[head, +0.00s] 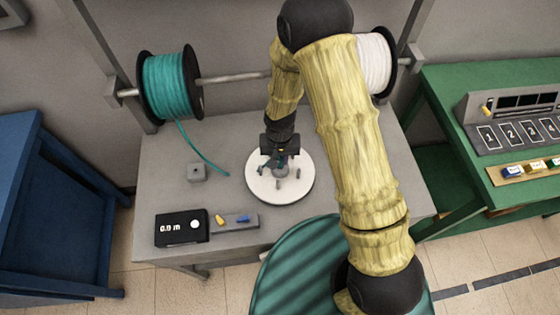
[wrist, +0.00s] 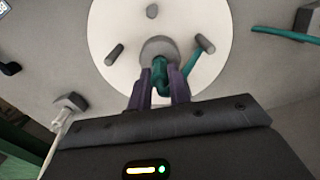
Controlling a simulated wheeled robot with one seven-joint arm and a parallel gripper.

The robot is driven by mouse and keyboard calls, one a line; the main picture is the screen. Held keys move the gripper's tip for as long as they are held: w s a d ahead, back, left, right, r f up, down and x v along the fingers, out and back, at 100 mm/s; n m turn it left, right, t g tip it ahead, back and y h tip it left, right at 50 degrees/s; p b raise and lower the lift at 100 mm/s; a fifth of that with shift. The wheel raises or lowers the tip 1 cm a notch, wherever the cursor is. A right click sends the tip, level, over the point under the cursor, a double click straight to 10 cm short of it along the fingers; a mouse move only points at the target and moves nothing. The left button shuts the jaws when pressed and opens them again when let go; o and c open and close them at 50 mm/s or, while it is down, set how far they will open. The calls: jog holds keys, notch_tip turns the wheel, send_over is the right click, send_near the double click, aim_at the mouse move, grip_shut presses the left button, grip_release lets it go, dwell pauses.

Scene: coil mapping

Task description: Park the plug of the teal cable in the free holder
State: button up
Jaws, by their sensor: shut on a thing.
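The teal cable (head: 202,148) runs from the teal spool (head: 166,86) down toward the table and its visible end stops left of the white disc (head: 256,190). That end also shows in the wrist view (wrist: 284,33). My gripper (head: 281,163) is over the disc's middle. In the wrist view its purple fingers (wrist: 160,88) are shut on a teal piece (wrist: 159,73) at the grey hub (wrist: 152,46). I see no join between this piece and the cable. A small grey block (head: 197,172), seemingly a holder, stands left of the disc with no plug visible in it.
A white spool (head: 374,60) hangs on the same rod (head: 232,78). In the wrist view a white cable (wrist: 57,136) meets another grey block (wrist: 70,103). Pegs (wrist: 205,44) stand on the disc. A black 0.0 m meter (head: 180,228) and a tray (head: 236,223) lie in front.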

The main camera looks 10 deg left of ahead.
jog(key=shift+r+p, duration=1)
jog(key=shift+r, duration=0.35)
grip_shut()
jog(key=shift+r+p, duration=1.15)
jog(key=shift+r, duration=0.6)
jog(key=w+d+f+b, duration=0.1)
jog(key=w+d+f, duration=0.2)
jog(key=d, duration=0.7)
jog(key=w+d+f+m, duration=0.1)
jog(key=w+d+f, duration=0.3)
jog(key=d, duration=0.6)
jog(key=shift+w+b, duration=0.35)
